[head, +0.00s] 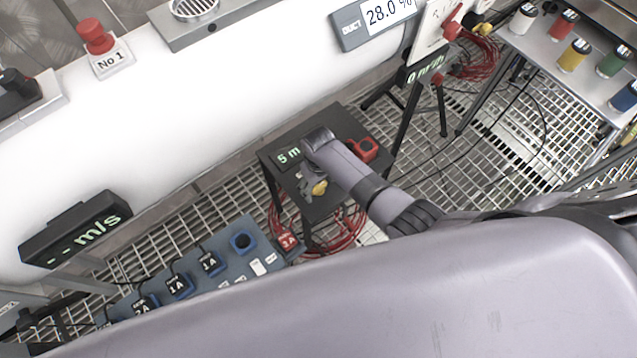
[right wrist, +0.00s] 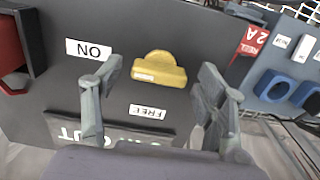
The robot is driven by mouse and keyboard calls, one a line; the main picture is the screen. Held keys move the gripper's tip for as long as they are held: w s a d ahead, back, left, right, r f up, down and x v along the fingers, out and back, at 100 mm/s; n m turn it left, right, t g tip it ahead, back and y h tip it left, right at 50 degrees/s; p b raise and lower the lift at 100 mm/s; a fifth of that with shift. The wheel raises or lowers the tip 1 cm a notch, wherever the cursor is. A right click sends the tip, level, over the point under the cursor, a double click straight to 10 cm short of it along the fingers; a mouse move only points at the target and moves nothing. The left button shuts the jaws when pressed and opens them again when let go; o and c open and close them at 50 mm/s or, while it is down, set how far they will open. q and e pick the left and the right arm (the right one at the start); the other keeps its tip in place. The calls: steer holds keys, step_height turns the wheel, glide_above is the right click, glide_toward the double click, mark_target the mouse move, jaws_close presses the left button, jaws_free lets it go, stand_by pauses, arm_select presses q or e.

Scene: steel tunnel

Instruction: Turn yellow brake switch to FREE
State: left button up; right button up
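The yellow brake switch (right wrist: 158,69) is on a dark panel, with an ON label (right wrist: 89,49) to its left and a FREE label (right wrist: 148,111) below it. Both labels appear upside down. A pale mark shows on the knob's lower side; I cannot tell for sure which label it is set to. My right gripper (right wrist: 159,75) is open, one finger on each side of the switch, with gaps visible on both sides. In the head view the switch (head: 319,188) shows beside my right gripper (head: 310,182), on a small black stand (head: 322,208). My left gripper is not in view.
A red device (head: 363,149) and a green-lit display (head: 289,155) are on the same stand. A blue-grey box with fuse blocks (head: 210,263) is at lower left. The white tunnel duct (head: 190,110) runs behind. A bench with coloured jars (head: 573,55) is at upper right.

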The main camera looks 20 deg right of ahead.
steer(key=c, duration=1.1)
steer(key=shift+r+n+p, duration=0.1)
steer(key=shift+n+p, duration=0.45)
steer(key=shift+n, duration=0.55)
steer(key=n+p, duration=0.1)
steer(key=n, duration=0.2)
steer(key=shift+n, duration=0.3)
steer(key=n, duration=0.3)
steer(key=shift+n, duration=0.3)
steer(key=n, duration=0.2)
steer(key=shift+n, duration=0.3)
steer(key=n, duration=0.5)
steer(key=shift+n, duration=0.4)
